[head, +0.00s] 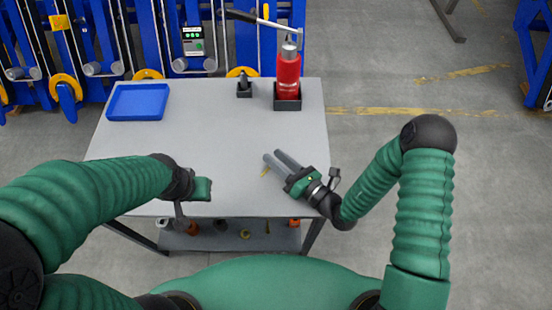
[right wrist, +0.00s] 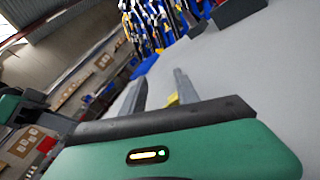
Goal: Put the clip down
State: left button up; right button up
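A small yellow piece, which looks like the clip (head: 265,171), shows at the table top just beside the fingers of my right gripper (head: 277,159). In the right wrist view the yellow clip (right wrist: 172,100) shows between the fingers, close to the right-hand one, and is partly hidden by the gripper body. The two grey fingers of the right gripper (right wrist: 160,90) stand apart with a gap between them. My left gripper (head: 182,212) is over the table's front left edge; its fingers are mostly hidden.
The grey table (head: 190,135) has a blue tray (head: 138,102) at the back left. A red bottle (head: 288,75) in a black holder and a small dark holder (head: 244,88) stand at the back. Blue racks are behind. The table's middle is clear.

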jog(key=shift+d+r, duration=0.2)
jog(key=shift+d, duration=0.05)
jog(key=v, duration=1.1)
jog(key=shift+s, duration=0.35)
jog(key=s+a+r+n+g+y, duration=0.1)
jog(key=s+n+g, duration=0.1)
jog(key=s+a+r+n+g+y, duration=0.1)
jog(key=s+a+n+g, duration=0.1)
jog(key=n+g, duration=0.1)
jog(key=s+a+r+n+g+y, duration=0.1)
jog(key=s+a+n+g, duration=0.1)
jog(key=n, duration=0.1)
jog(key=shift+a+y, duration=0.25)
jog(key=shift+y, duration=0.05)
jog(key=s+d+f+n+g+h, duration=0.2)
jog(key=s+n+g+h, duration=0.3)
jog(key=s+n+g, duration=0.6)
jog(key=d+f+n+t+h, duration=0.1)
jog(key=d+f+n+h, duration=0.1)
jog(key=d+n+h, duration=0.4)
jog(key=w+d+r+n+t+h, duration=0.2)
jog(key=w+d+n+t, duration=0.1)
jog(key=w, duration=0.3)
jog(key=w+d+r+n+t+h, duration=0.2)
jog(key=w+d+n+t+h, duration=0.1)
jog(key=w+d+n, duration=0.2)
jog(key=shift+w+d+r+t, duration=0.3)
jog(key=shift+w+r+t, duration=0.1)
jog(key=shift+w, duration=0.45)
